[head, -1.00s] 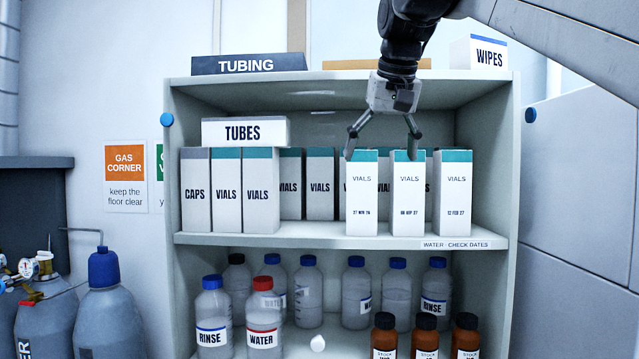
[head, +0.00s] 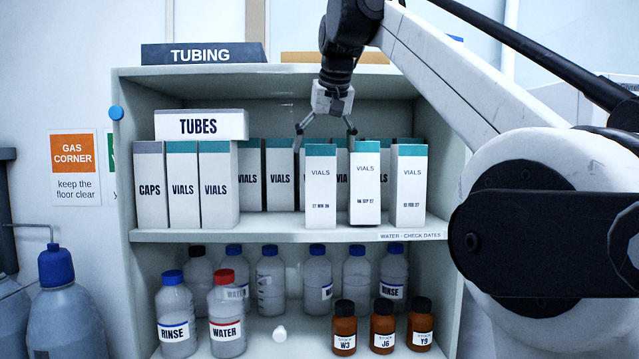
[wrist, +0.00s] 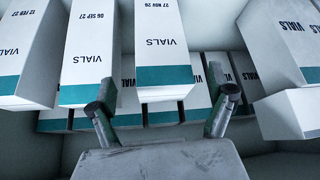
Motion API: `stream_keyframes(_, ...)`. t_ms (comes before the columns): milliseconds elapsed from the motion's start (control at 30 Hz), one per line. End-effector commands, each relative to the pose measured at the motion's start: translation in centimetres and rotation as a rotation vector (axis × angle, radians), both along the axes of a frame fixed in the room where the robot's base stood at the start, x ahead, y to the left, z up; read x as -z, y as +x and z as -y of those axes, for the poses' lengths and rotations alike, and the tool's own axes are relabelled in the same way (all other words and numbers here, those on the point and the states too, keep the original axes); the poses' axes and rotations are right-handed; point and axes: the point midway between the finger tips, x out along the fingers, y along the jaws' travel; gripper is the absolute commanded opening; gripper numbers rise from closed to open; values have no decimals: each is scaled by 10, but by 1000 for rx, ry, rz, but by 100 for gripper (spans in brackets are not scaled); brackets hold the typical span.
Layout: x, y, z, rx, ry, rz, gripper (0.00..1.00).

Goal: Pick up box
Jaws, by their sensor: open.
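Three white vials boxes with teal tops stand upright in the front row of the upper shelf. In the head view they are the left box (head: 320,190), dated 27 NOV 26 in the wrist view (wrist: 160,40), the middle box dated 06 SEP 27 (head: 365,190) and the right box dated 12 FEB 27 (head: 408,190). My gripper (head: 325,131) is open and empty, its fingers spread about the top of the left box. In the wrist view, the fingertips (wrist: 163,98) lie to either side of that box's top end; contact cannot be told.
More vials boxes (head: 279,180) stand behind. At left, a CAPS box (head: 150,190) and vials boxes (head: 217,190) carry a TUBES box (head: 200,126). The shelf unit (head: 290,77) has a top board above my gripper. Bottles (head: 227,315) fill the lower shelf.

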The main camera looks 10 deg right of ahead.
Motion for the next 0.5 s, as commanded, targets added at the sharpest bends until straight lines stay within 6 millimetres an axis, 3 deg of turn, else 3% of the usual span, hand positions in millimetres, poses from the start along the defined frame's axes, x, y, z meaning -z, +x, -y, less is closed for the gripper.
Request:
stream_keyframes(167,1,11,0,0,0,0,87)
stream_keyframes(500,37,32,0,0,0,0,87)
